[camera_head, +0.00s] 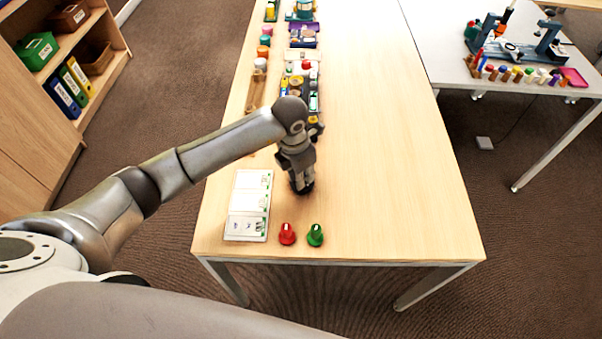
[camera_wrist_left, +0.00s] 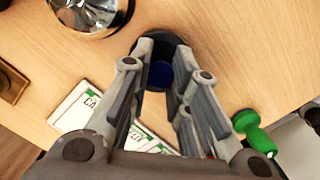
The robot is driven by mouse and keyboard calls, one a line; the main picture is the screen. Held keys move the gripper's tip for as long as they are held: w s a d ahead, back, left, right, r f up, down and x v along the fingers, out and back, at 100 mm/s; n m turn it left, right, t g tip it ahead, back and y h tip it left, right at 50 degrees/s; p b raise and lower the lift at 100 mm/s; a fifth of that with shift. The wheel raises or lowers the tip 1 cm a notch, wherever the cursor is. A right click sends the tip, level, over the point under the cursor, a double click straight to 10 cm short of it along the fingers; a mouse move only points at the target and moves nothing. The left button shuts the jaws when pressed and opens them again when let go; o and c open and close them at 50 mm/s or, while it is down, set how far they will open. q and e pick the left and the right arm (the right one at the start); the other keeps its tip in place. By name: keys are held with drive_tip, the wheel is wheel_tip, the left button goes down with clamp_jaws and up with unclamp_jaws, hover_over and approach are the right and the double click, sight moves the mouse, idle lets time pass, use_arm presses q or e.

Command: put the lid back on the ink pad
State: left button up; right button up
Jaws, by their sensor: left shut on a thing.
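My left gripper (camera_head: 304,186) points down over the near part of the wooden table. Its fingers (camera_wrist_left: 162,50) are shut on a dark round thing (camera_wrist_left: 181,40) at their tips. A blue round patch (camera_wrist_left: 160,75) shows between the fingers, inside or below the dark rim. It looks like the ink pad or its lid; I cannot tell which part is held, or whether the two touch. In the head view the dark thing is mostly hidden by the gripper, close to the tabletop. No separate lid can be made out. My right gripper is not in view.
A white card tray (camera_head: 248,205) lies left of the gripper. A red stamp (camera_head: 287,234) and a green stamp (camera_head: 315,235) stand near the front edge. A shiny metal dome (camera_wrist_left: 91,12) shows in the wrist view. Several small items line the table's far left. The right side is clear.

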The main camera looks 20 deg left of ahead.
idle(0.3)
use_arm(q)
drive_tip(key=o, duration=1.4)
drive_tip(key=shift+r, duration=0.1)
drive_tip(key=shift+r+p, duration=2.3)
drive_tip(key=shift+r, duration=1.1)
clamp_jaws()
